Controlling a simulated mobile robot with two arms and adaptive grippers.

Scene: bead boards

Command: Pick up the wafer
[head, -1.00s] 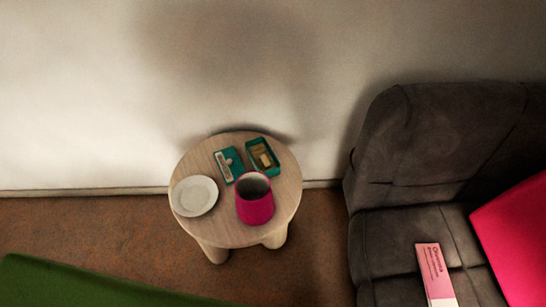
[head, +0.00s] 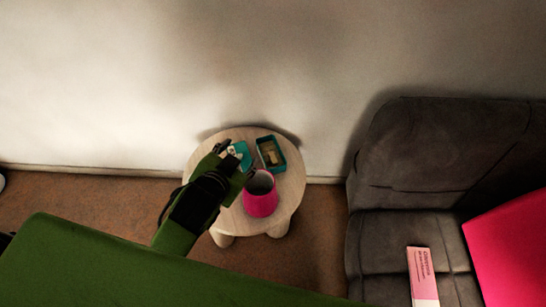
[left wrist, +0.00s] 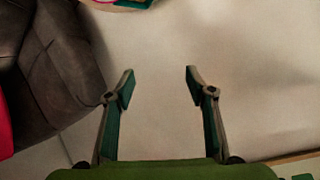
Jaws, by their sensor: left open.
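A small open teal box (head: 281,164) stands on the round wooden stool (head: 290,200). Small tan pieces, seemingly the wafer (head: 270,156), lie inside it; they are too small to tell apart. My left gripper (head: 238,160) reaches over the stool from the lower left, just left of the box, and appears empty. In the left wrist view its two fingers (left wrist: 160,82) are spread, with only pale wall between them. No wafer shows clearly there. My right gripper is in neither view.
A magenta cup (head: 260,198) stands in front of the box, close to my left gripper. A teal lid-like piece (head: 243,152) lies left of the box, partly hidden. A dark grey sofa (head: 400,215) with a pink box (head: 422,275) stands at the right.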

